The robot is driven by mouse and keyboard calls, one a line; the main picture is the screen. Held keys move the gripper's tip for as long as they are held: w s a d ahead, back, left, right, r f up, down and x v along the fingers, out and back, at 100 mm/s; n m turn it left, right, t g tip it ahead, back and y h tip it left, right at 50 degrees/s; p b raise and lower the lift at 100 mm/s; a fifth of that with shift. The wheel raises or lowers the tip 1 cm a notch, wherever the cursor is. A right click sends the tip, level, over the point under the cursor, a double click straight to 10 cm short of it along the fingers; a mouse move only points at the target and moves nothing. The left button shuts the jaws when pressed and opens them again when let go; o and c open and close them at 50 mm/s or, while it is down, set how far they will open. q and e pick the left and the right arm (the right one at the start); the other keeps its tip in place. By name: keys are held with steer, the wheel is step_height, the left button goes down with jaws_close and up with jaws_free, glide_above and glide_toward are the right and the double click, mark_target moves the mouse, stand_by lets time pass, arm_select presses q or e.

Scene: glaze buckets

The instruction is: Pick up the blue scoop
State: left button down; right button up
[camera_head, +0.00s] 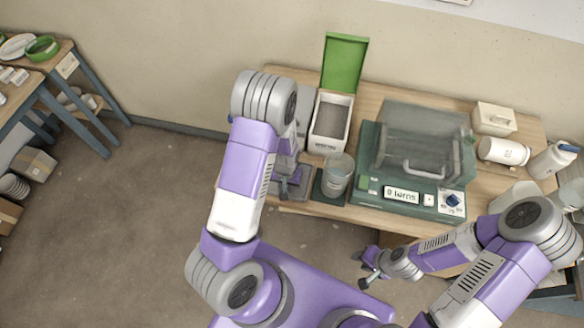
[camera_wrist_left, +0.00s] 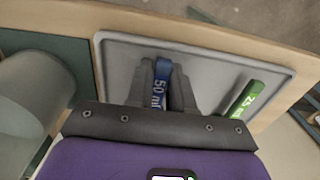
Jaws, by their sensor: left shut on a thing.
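The blue scoop (camera_wrist_left: 161,84) is in the left wrist view, with a "50 ml" mark on its handle. It lies at the grey tray (camera_wrist_left: 120,48), between the two dark fingers of my left gripper (camera_wrist_left: 163,88), which is shut on the handle. In the head view my left gripper (camera_head: 288,178) is over the tray (camera_head: 297,192) at the table's front left; my arm hides the scoop there. A green-handled scoop (camera_wrist_left: 246,99) lies in the tray to the right. My right gripper (camera_head: 364,270) is empty, fingers apart, in front of the table.
A clear beaker (camera_head: 338,176) stands right beside the tray. Behind are a white bin (camera_head: 329,124) and its raised green lid (camera_head: 344,63). A green machine (camera_head: 410,197) with a clear cover fills the table's middle. White containers (camera_head: 504,151) stand at the right.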

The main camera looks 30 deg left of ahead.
arm_select(q)
steer(key=shift+r, duration=0.15)
step_height(320, 180, up, 18)
steer(key=p, duration=0.9)
stand_by(0.3)
